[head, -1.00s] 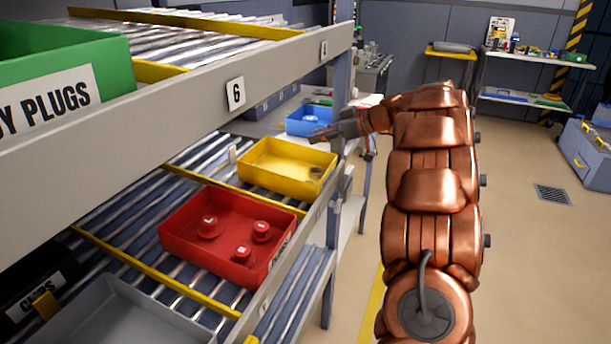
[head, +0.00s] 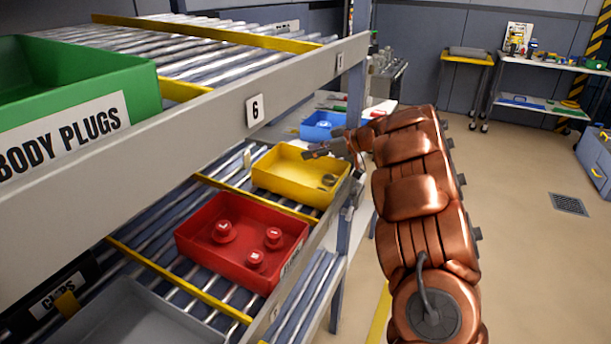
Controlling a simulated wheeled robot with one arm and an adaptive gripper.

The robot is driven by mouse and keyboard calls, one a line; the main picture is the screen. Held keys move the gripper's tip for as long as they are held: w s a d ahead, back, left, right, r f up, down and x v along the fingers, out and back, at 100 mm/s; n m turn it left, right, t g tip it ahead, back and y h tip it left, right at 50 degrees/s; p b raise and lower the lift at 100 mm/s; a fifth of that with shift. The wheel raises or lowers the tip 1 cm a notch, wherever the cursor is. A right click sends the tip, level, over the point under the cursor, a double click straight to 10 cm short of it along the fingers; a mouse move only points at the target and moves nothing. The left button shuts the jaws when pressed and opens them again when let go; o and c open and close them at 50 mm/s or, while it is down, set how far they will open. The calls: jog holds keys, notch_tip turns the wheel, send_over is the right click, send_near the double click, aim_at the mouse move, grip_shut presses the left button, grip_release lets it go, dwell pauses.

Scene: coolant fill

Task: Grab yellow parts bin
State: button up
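The yellow parts bin (head: 278,181) sits on the lower roller shelf, behind the red bin. It holds a few small dark parts near its right end. My gripper (head: 308,154) reaches in from the right and points left, over the far rim of the yellow bin as seen in the head view. It seems to be above the bin and apart from it, though the exact gap is hard to judge. The fingers are small and seen from the side, so their opening does not show clearly. I see nothing held in them.
A red bin (head: 207,246) with red caps stands nearer on the shelf, and a grey bin (head: 125,318) nearer still. A blue bin (head: 322,126) lies beyond. The upper shelf's grey rail (head: 190,120), bearing a green bin (head: 75,75), overhangs at left.

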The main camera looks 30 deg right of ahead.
jog(key=shift+c, duration=0.3)
grip_shut()
jog(key=shift+r, duration=0.1)
